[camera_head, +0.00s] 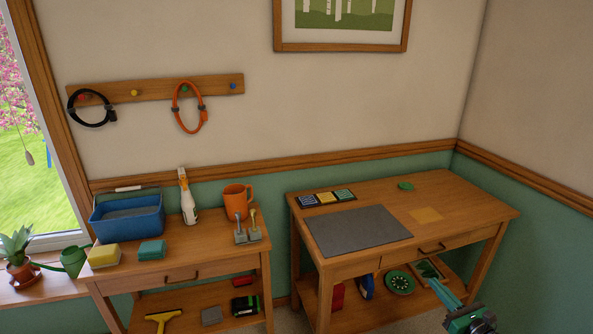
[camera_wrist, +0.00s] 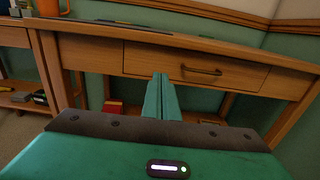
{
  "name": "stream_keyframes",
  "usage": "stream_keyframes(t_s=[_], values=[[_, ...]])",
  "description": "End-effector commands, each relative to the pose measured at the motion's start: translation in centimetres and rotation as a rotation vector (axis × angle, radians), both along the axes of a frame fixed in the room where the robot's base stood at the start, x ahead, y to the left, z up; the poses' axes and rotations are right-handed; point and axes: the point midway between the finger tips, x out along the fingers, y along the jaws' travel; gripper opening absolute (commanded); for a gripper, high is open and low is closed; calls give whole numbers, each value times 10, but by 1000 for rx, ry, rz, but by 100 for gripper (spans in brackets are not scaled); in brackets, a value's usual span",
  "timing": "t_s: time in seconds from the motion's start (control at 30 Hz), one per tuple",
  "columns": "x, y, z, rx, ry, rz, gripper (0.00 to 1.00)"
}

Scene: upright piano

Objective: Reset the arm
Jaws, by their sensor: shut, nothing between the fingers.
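My gripper (camera_head: 438,287) is at the lower right of the head view, in front of the right-hand desk (camera_head: 463,205). Its green fingers are together with nothing between them. In the wrist view my gripper (camera_wrist: 160,92) points at the front of the desk, below and to the left of the drawer handle (camera_wrist: 202,71). I cannot tell how far the fingertips are from the desk. The drawer (camera_wrist: 235,70) looks closed. My arm hides part of the desk's lower shelf.
A grey mat (camera_head: 357,231) lies on the desk. The left table (camera_head: 190,252) holds a blue bin (camera_head: 128,217), a spray bottle (camera_head: 187,197) and an orange mug (camera_head: 237,200). A green round thing (camera_head: 400,282) is on the desk's lower shelf. Floor shows between the two tables.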

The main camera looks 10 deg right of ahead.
Motion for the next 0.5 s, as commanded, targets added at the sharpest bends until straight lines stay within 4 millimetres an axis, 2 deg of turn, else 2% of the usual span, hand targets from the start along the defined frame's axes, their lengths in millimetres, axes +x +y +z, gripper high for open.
stream_keyframes(t_s=[0.13,0.27,0.5], values=[[2,16,1,-69,28,80,0],[2,47,1,-200,79,239,0],[-16,99,-2,-477,176,573,0]])
